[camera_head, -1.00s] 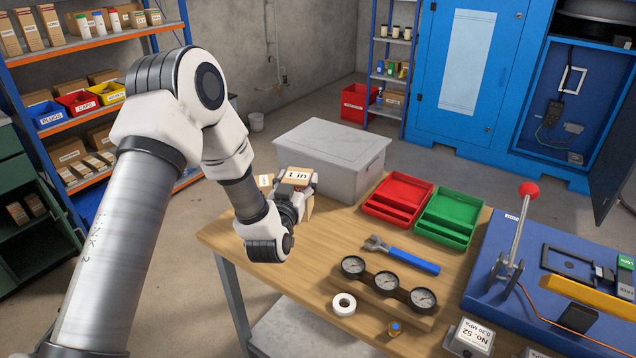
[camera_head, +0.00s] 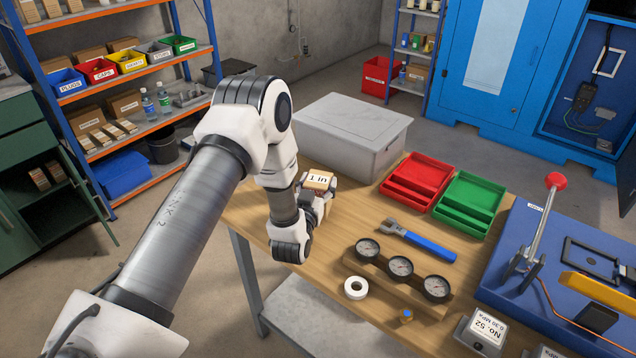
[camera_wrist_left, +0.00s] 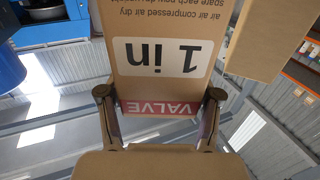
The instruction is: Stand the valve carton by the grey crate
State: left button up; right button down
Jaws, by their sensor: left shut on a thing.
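The valve carton (camera_head: 319,181) is a small brown box with a white "1 in" label, in front of the grey crate's near side in the head view. The grey crate (camera_head: 352,122) is a lidded box at the table's back left corner. My left gripper (camera_head: 318,204) is shut on the carton; the wrist partly hides it and its underside. In the left wrist view, the carton (camera_wrist_left: 165,85) fills the middle between the two fingers (camera_wrist_left: 160,100), its "1 in" and red "VALVE" print upside down. I cannot tell whether it touches the table. My right gripper is out of view.
Red tray (camera_head: 418,181) and green tray (camera_head: 470,203) lie right of the crate. A blue-handled wrench (camera_head: 418,240), a gauge block (camera_head: 401,268) and a white tape roll (camera_head: 355,288) lie nearer. Another brown surface (camera_wrist_left: 258,38) shows at upper right in the wrist view.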

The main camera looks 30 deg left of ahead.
pick_arm(q)
jog(key=shift+f, duration=0.35)
jog(key=shift+s+f+b, duration=0.15)
jog(key=shift+f+b, duration=0.1)
jog(key=shift+b, duration=0.3)
jog(key=o, duration=1.7)
jog(key=shift+s+f, duration=0.1)
jog(key=shift+f, duration=0.1)
jog(key=shift+r, duration=0.1)
jog(key=shift+r+p, duration=0.5)
jog(key=shift+p, duration=0.15)
jog(key=b+v, duration=0.2)
jog(key=v, duration=0.9)
jog(key=shift+s+d+r, duration=0.15)
